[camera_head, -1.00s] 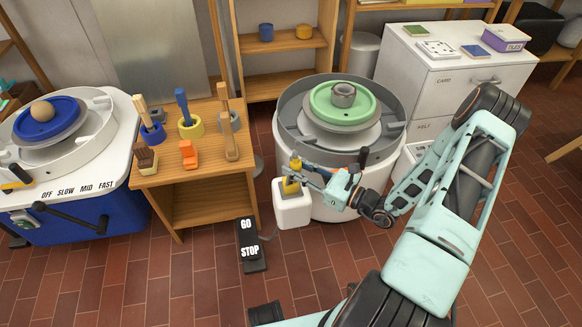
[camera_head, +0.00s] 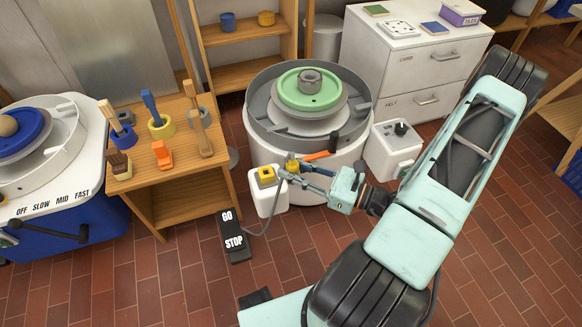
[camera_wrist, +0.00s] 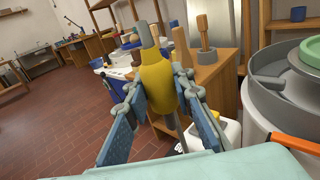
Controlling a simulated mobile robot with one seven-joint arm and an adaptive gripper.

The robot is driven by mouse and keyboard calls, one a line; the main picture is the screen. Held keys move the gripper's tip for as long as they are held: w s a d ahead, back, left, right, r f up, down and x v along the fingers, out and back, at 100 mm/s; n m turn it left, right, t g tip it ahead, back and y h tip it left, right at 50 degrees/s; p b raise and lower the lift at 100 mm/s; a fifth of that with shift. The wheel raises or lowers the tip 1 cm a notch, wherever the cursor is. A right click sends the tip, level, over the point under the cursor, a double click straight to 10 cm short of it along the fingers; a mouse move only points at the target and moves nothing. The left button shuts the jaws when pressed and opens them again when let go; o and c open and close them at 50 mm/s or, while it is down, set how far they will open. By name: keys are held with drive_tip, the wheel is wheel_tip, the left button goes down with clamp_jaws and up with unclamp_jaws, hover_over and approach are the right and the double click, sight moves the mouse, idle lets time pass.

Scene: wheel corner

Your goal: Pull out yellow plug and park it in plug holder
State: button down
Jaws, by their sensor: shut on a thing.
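My gripper (camera_head: 287,169) is shut on the yellow plug (camera_head: 292,164), just right of and above the white box. In the wrist view the yellow plug (camera_wrist: 158,82) stands between the two blue fingers, its grey end pointing up. The white box (camera_head: 268,201) has a yellow socket (camera_head: 266,174) with a dark opening on top. The plug is apart from this socket. The box also shows partly behind the fingers in the wrist view (camera_wrist: 232,133). I cannot tell for sure which thing is the plug holder.
A potter's wheel (camera_head: 340,112) with a green disc stands behind my gripper. An orange bar (camera_head: 318,156) with a black end juts out close by. A white box with a black knob (camera_head: 395,156) stands right. A wooden tool table (camera_head: 183,175) and a GO/STOP pedal (camera_head: 234,240) are left.

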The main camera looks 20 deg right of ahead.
sight(292, 159)
drive_tip(key=shift+r, duration=0.15)
drive_tip(key=shift+r+p, duration=2.25)
drive_tip(key=shift+r, duration=0.4)
